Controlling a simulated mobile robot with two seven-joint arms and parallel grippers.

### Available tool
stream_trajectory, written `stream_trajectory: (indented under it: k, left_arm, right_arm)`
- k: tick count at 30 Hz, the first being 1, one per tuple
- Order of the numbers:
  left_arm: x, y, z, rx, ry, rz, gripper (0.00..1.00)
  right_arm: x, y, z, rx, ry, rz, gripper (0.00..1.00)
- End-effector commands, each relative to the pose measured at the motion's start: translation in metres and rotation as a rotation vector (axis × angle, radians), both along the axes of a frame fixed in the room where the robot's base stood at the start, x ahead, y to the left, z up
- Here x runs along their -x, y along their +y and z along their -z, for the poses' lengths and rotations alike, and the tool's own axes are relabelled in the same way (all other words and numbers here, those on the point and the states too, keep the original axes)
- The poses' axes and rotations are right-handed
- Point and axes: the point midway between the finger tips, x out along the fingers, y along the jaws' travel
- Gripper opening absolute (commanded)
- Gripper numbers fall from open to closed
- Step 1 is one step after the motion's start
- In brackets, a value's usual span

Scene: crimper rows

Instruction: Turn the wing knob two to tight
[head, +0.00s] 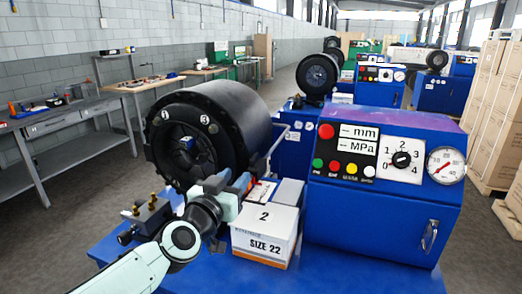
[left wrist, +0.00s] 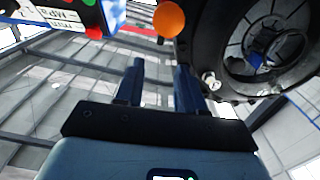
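The black crimper head (head: 215,115) stands left of the blue cabinet (head: 385,220). Its front ring carries round marks 1 (head: 165,115) and 3 (head: 204,119). I cannot make out a mark 2 or a wing knob there. In the left wrist view the ring (left wrist: 200,50) is at the right, with a small pale round part (left wrist: 212,82) near its edge. My left gripper (head: 240,184) is at the ring's lower right in the head view. In the left wrist view its fingers (left wrist: 160,82) are apart with nothing between them. My right gripper is not in view.
A box marked 2 and SIZE 22 (head: 264,238) stands close below my left gripper. The panel has a black dial (head: 402,159), a gauge (head: 446,166) and colored buttons. An orange round thing (left wrist: 168,20) is beyond the fingers. Brass fittings (head: 153,201) sit at left.

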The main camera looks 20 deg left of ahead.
Motion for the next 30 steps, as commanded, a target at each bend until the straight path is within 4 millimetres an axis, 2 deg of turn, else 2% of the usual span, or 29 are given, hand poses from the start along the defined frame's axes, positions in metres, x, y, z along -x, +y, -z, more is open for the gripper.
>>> stream_trajectory:
  k: [5,12,18,24,30]
  left_arm:
    - [-0.024,0.001,0.001,0.001,0.003,0.001,0.38]
    - [-0.076,0.004,0.001,0.001,0.004,0.0,0.38]
    - [-0.111,0.006,0.0,0.0,0.003,0.0,0.38]
    - [-0.128,0.007,0.001,-0.001,0.003,0.0,0.38]
    - [-0.131,0.008,0.001,0.0,0.002,-0.001,0.38]
  right_arm:
    - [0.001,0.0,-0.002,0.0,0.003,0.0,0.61]
    - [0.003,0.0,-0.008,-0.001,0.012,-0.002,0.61]
    - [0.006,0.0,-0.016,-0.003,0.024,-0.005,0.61]
    - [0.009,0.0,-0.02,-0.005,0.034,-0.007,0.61]
    - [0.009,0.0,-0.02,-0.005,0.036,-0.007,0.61]
